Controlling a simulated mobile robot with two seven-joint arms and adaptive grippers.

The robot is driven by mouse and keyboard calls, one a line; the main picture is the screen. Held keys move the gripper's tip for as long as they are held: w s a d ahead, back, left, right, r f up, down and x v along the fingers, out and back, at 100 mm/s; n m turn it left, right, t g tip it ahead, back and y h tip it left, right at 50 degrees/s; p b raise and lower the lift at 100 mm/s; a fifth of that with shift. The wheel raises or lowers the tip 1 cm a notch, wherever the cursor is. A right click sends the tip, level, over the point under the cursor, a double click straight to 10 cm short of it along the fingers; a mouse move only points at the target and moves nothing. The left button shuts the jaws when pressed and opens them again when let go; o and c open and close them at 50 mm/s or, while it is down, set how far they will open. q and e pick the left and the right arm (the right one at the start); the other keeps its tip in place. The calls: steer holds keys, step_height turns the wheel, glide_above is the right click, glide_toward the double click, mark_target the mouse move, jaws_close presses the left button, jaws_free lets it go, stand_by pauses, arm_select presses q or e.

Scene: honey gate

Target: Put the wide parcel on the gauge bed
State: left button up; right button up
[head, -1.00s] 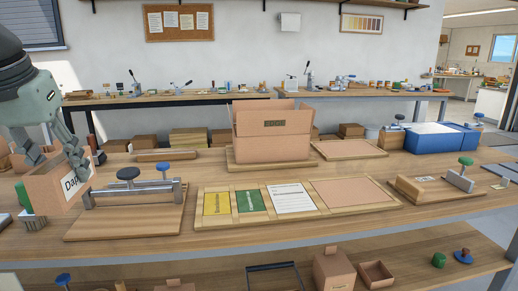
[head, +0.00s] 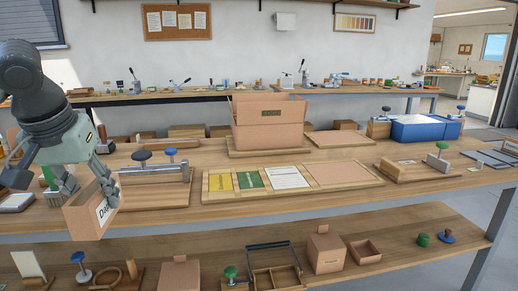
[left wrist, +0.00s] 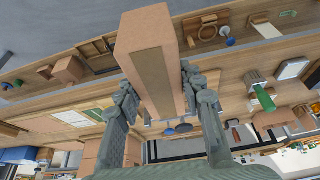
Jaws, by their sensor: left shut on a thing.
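My left gripper (head: 92,186) is shut on a tan cardboard parcel (head: 88,218) with a white label, partly legible as "Da". The parcel hangs at the bench's front edge, at the left of the head view. In the left wrist view the same parcel (left wrist: 150,55) sits between the two fingers (left wrist: 158,88). A wooden board with a metal bar and dark and blue knobs (head: 150,194) lies just right of the parcel; it may be the gauge bed, but I cannot tell for sure. My right gripper is not in view.
A large open carton (head: 270,133) stands mid-bench behind a tray (head: 290,193) with yellow, green and white cards. A second clamp board (head: 415,172) with a green knob is at right, before a blue box (head: 425,130). A lower shelf (head: 215,250) holds several small items.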

arm_select(q)
steer(key=d+f+m+b, duration=0.1)
steer(key=d+f, duration=0.5)
steer(key=f, duration=0.5)
steer(key=d+f+m+h+b, duration=0.1)
steer(key=d+f, duration=0.6)
steer(key=f, duration=0.4)
steer(key=shift+d+b, duration=0.2)
steer(key=shift+b, duration=0.15)
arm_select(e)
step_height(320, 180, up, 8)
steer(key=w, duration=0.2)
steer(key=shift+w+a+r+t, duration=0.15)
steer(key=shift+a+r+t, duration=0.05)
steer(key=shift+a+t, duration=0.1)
